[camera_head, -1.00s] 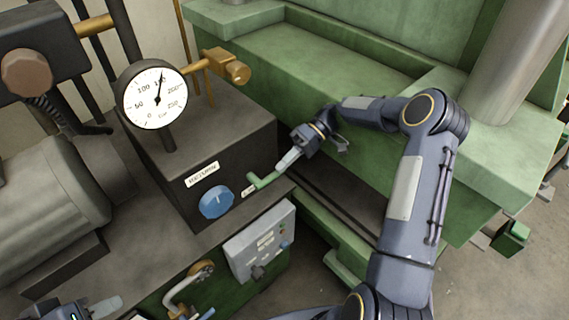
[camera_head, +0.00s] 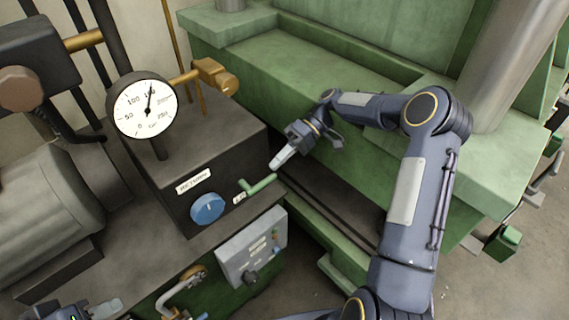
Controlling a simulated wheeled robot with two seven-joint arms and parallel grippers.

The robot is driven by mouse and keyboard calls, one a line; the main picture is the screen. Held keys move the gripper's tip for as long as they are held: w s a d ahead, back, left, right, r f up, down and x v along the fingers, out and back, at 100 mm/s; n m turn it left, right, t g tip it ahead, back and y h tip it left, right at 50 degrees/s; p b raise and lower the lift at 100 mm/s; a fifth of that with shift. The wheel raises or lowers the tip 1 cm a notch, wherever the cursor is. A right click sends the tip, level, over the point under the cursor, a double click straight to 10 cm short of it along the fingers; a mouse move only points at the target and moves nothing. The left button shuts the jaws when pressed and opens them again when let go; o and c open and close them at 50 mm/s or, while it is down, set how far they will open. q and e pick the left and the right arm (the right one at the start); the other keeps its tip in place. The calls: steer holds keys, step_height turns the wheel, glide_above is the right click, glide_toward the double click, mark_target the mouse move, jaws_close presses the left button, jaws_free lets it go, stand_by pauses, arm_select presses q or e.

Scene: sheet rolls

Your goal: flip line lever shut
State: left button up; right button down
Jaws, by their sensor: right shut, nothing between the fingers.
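The line lever (camera_head: 259,185) is a green handle on the front of the dark box (camera_head: 220,150), beside a small label that is hard to read. It lies nearly level, its free end pointing right and slightly up. My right gripper (camera_head: 276,164) is shut and empty. Its pale fingertips are just above the lever's free end and look apart from it. My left gripper (camera_head: 104,309) is at the bottom left edge, mostly cut off. Its jaw opening cannot be made out.
A blue knob (camera_head: 207,208) sits left of the lever, under a white label. A round gauge (camera_head: 146,107) stands on the box. A grey switch panel (camera_head: 251,246) is below. The green machine bed (camera_head: 330,90) stands close behind my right arm.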

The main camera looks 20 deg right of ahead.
steer(key=f+b+v, duration=0.1)
steer(key=v, duration=0.8)
steer(key=shift+w+d, duration=0.15)
steer(key=shift+d, duration=0.3)
steer(key=shift+r, duration=0.1)
steer(key=s+a+r+m+t+h, duration=0.2)
steer(key=s+a+r+h, duration=0.1)
steer(key=s+r, duration=0.25)
steer(key=s+a+r+m+t+h, duration=0.1)
steer(key=s+a+r+t+h, duration=0.2)
steer(key=s, duration=0.4)
steer(key=s+a+f+m+t+h, duration=0.1)
steer(key=s+f+m+t, duration=0.1)
steer(key=s, duration=0.6)
steer(key=s+a+f+m+t+h, duration=0.1)
steer(key=s+f+m+t, duration=0.1)
steer(key=s, duration=0.6)
steer(key=shift+a+f+h, duration=0.25)
steer(key=shift+f+h, duration=0.05)
steer(key=shift+f, duration=0.4)
steer(key=c, duration=2.1)
jaws_free()
steer(key=shift+s, duration=0.1)
steer(key=shift+c, duration=0.2)
